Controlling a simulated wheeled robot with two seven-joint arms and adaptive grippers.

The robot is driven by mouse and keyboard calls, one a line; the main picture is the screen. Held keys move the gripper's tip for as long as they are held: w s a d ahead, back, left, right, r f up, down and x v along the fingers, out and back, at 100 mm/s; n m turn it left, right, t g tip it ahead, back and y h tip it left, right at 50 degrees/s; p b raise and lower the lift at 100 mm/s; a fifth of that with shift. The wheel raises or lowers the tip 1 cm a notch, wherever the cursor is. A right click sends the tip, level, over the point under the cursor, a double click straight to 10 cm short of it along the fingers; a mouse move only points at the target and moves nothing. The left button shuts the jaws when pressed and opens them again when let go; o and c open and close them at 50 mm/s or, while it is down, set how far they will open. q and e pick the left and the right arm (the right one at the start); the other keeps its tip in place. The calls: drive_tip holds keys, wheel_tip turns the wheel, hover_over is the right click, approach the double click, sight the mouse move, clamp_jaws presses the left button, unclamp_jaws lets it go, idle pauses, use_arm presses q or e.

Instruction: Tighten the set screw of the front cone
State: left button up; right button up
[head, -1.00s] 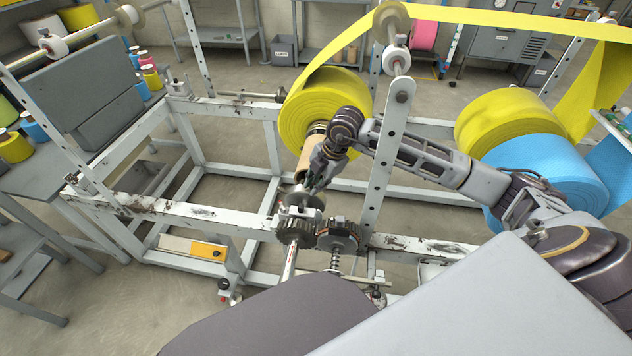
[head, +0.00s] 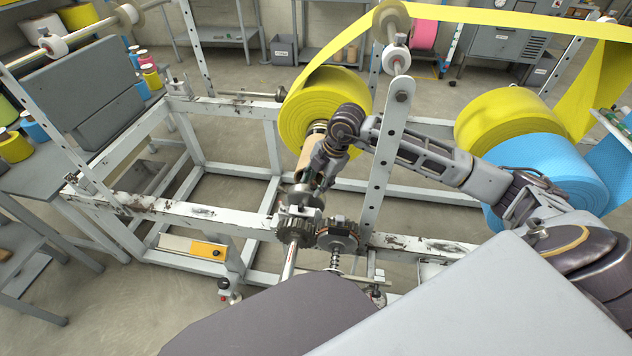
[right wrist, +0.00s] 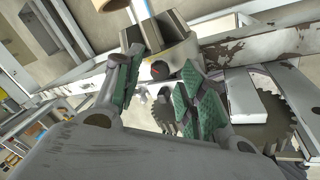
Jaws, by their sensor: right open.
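The front cone (head: 301,192) is a grey metal piece on the shaft, at the near end of the cardboard core (head: 307,164) of the upper yellow roll (head: 325,108). In the right wrist view the grey metal cone body (right wrist: 176,50) carries a dark, reddish round spot (right wrist: 160,69), which looks like the set screw. My right gripper (head: 312,182) is beside the cone in the head view. It also shows in the right wrist view (right wrist: 163,88), with green-padded fingers apart and the screw seen between them. I cannot tell whether a finger touches the cone. My left gripper is out of view.
Toothed gears (head: 338,236) sit just in front of the cone on the white frame rail (head: 200,212). A perforated upright (head: 388,170) stands close by my right forearm. Yellow (head: 505,120) and blue (head: 550,175) rolls lie at the right. The frame's left middle is open.

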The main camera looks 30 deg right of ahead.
drive_tip(key=v, duration=0.7)
drive_tip(key=shift+f, duration=0.1)
idle(0.6)
